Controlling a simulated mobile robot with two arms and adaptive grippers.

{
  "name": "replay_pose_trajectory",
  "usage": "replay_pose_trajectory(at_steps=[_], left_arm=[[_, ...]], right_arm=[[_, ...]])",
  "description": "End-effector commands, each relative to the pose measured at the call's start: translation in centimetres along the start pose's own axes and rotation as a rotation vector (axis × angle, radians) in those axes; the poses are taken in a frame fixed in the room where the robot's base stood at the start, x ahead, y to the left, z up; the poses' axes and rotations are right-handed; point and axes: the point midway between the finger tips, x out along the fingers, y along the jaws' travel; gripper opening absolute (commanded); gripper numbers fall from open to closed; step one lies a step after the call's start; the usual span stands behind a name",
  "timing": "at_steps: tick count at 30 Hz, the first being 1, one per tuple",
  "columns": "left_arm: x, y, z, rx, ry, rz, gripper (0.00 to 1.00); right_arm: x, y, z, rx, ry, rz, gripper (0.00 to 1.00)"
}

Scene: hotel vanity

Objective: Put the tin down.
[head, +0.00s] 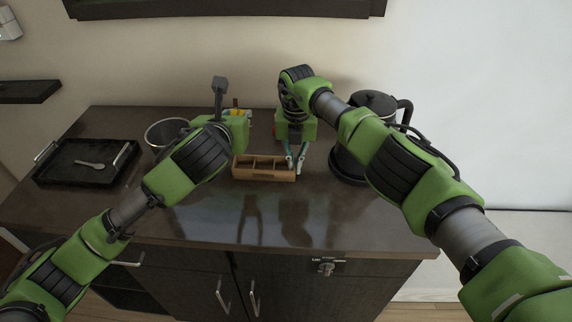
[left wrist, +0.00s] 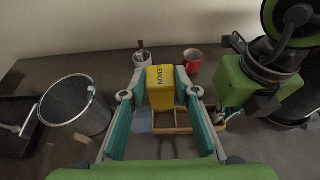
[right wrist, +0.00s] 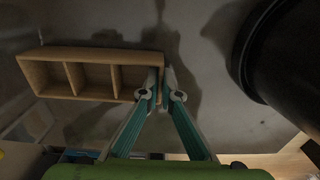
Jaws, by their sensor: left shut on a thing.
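A yellow tin marked LEMON (left wrist: 160,88) is upright between the fingers of my left gripper (left wrist: 160,80), which is shut on it. In the left wrist view it appears above the back of a wooden box with compartments (left wrist: 172,131); I cannot tell its height. In the head view my left wrist mostly hides the tin. The box (head: 262,178) is on the dark counter, and its compartments look empty in the right wrist view (right wrist: 92,52). My right gripper (right wrist: 161,82) is at the box's right end, its fingers closed about the end wall.
A black tray (head: 70,178) with a spoon and a dark bin (head: 160,124) stand at the left. A black kettle (head: 374,102) stands at the right, close to my right arm. A red mug (left wrist: 193,57) and a light cup (left wrist: 142,58) stand behind. The counter's front is clear.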

Motion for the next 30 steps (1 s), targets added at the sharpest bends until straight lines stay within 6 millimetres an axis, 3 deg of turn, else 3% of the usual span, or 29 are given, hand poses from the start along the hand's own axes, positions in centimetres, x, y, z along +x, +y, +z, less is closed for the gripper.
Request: replay_pose_trajectory(at_steps=[13, 25, 30], left_arm=[[2.6, 0.1, -6.8, 0.005, 0.009, -0.011, 0.07], [4.3, 0.1, -10.7, 0.006, 0.008, -0.01, 0.07], [4.5, 0.1, -11.0, 0.006, 0.004, -0.011, 0.07]], right_arm=[[-0.1, 0.0, 0.0, 0.0, -0.001, 0.0, 0.0], [-0.1, 0.0, 0.0, 0.0, -0.001, 0.0, 0.0], [-0.1, 0.0, 0.0, 0.0, -0.001, 0.0, 0.0]])
